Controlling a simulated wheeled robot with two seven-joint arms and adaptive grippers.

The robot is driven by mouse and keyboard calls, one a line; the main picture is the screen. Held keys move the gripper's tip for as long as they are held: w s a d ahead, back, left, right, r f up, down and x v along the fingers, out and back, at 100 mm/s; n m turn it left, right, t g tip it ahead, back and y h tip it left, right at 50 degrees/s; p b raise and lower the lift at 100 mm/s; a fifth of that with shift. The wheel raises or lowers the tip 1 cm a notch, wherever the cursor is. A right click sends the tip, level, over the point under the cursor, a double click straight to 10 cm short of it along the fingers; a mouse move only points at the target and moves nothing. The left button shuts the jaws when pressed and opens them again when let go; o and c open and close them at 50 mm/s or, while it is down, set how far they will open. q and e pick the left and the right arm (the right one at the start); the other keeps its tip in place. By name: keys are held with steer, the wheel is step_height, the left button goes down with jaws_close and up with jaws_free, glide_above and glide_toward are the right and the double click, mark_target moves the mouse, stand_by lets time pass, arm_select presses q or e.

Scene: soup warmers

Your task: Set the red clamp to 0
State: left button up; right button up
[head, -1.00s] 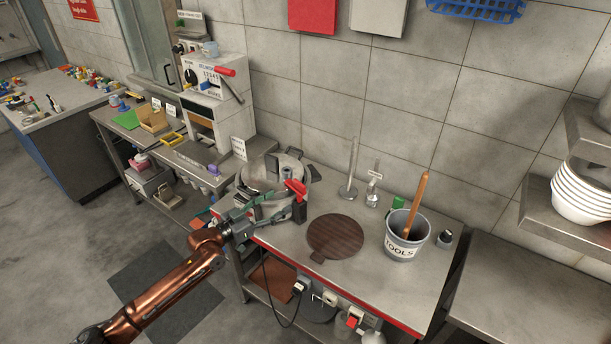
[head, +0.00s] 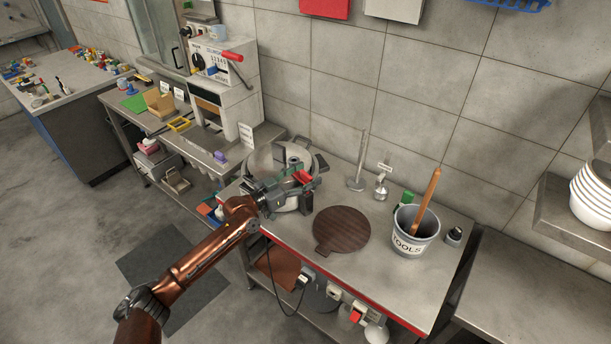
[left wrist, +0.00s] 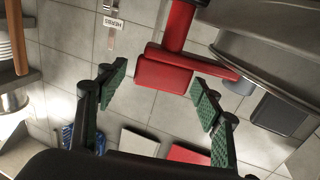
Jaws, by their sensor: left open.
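The red clamp (head: 303,177) is at the near right side of the large metal pot (head: 262,160) on the steel table. In the left wrist view the clamp (left wrist: 162,73) shows as a red block with a bar and an upright red arm, beside the pot's curved wall (left wrist: 265,50). My left gripper (head: 307,180) is at the clamp, partly covering it. In the left wrist view my open left gripper (left wrist: 158,93) has its green-padded fingers on either side of the red block, with gaps visible. No scale or number on the clamp is readable. My right gripper is out of view.
A round brown board (head: 342,229) lies right of the pot. A grey TOOLS bucket (head: 416,232) with a wooden handle stands farther right, near a metal stand (head: 357,183). A white machine with a red lever (head: 232,56) stands behind left. The table's front right is clear.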

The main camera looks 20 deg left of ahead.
arm_select(q)
jaws_close()
stand_by(0.8)
